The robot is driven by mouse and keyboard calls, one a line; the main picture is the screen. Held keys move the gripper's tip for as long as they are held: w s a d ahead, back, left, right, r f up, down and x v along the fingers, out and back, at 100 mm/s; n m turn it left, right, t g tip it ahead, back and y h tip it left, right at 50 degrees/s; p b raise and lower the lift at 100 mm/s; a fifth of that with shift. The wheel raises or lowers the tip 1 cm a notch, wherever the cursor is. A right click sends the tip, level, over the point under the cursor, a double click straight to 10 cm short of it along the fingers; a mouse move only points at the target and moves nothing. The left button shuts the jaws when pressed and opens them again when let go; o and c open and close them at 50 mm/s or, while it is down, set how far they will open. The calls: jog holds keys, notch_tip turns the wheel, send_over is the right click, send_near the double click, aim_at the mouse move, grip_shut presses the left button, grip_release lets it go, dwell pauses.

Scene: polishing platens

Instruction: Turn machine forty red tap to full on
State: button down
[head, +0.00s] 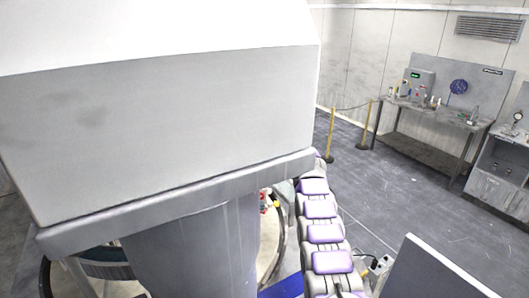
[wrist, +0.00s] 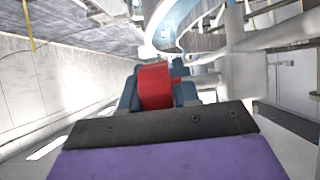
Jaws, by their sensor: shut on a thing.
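In the wrist view, a red tap handle (wrist: 154,86) sits between the blue-grey fingers of my gripper (wrist: 157,92), just beyond its dark plate. My gripper is shut on the red tap. Pale pipework (wrist: 265,38) runs beside and behind the tap. In the head view, a small patch of red (head: 265,200) shows low behind the machine's column, but it is too small to make out. My gripper is hidden there behind the machine. No machine number is readable.
A large grey machine housing (head: 160,130) on a thick column (head: 195,250) blocks much of the head view. A round platen rim (head: 279,240) shows below it. A workbench (head: 435,108) stands at the back right, near yellow barrier posts (head: 331,135). Open floor (head: 400,185) lies between.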

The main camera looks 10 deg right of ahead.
dwell(0.4)
jog(key=c, duration=1.2)
grip_release()
jog(key=shift+f, duration=0.1)
jog(key=shift+o, duration=1.4)
jog(key=shift+w+f, duration=0.1)
jog(key=shift+w, duration=0.2)
jog(key=shift+s+r, duration=0.1)
jog(key=shift+r, duration=0.1)
jog(key=shift+s+d+b, duration=0.15)
jog(key=shift+b, duration=0.5)
jog(key=shift+s+d+b, duration=0.15)
jog(key=shift+b, duration=0.3)
jog(key=b+v, duration=0.2)
jog(key=b, duration=0.1)
jog(key=b+v, duration=0.9)
jog(key=v, duration=0.5)
jog(key=shift+s+r, duration=0.15)
jog(key=shift+r, duration=0.15)
